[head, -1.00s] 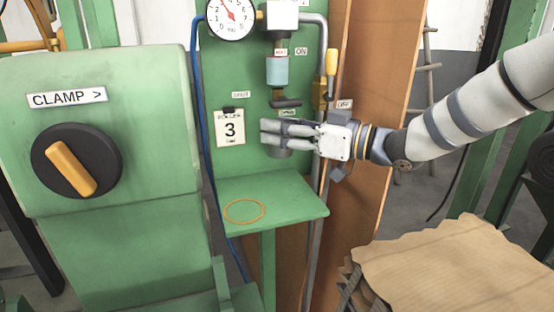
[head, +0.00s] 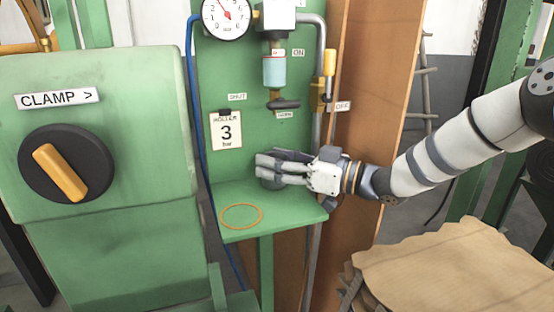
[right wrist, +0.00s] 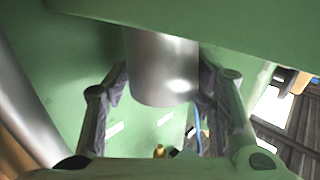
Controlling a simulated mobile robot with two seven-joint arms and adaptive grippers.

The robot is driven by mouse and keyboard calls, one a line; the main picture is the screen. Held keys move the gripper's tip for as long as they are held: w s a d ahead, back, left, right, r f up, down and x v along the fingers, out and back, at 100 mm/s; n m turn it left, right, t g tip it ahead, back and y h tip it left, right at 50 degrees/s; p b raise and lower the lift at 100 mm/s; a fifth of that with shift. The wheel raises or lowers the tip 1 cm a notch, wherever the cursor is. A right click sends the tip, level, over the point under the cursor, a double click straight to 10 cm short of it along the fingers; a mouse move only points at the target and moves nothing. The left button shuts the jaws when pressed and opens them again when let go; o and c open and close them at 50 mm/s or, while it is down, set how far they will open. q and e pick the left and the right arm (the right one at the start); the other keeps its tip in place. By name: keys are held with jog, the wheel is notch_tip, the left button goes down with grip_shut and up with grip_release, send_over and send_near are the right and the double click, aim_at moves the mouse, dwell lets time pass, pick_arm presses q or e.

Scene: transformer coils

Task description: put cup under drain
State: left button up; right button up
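A grey metal cup (head: 271,184) is between the fingers of my right gripper (head: 272,165), mostly hidden by them in the head view. In the right wrist view the shiny cup (right wrist: 163,70) shows with a finger against each side. It is low over the back of the green shelf (head: 290,208); I cannot tell whether it touches. The drain (head: 284,103), a dark fitting with a small label under it, hangs below the light-blue bowl (head: 274,72) on the green panel, above the cup. My left gripper is not in view.
An orange ring (head: 242,216) is marked on the shelf's front left, which is clear. A green clamp cabinet (head: 105,140) stands at the left. A pipe with a yellow-handled valve (head: 329,62) runs right of the drain. A brown board (head: 372,110) stands behind my right arm.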

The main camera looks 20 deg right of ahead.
jog(key=shift+s+d+r, duration=0.1)
jog(key=shift+r, duration=0.2)
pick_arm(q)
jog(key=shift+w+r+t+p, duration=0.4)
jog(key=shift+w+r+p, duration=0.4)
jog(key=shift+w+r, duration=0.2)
pick_arm(e)
jog(key=v, duration=1.1)
jog(key=shift+s+d, duration=0.25)
jog(key=shift+d, duration=0.05)
jog(key=shift+f, duration=0.2)
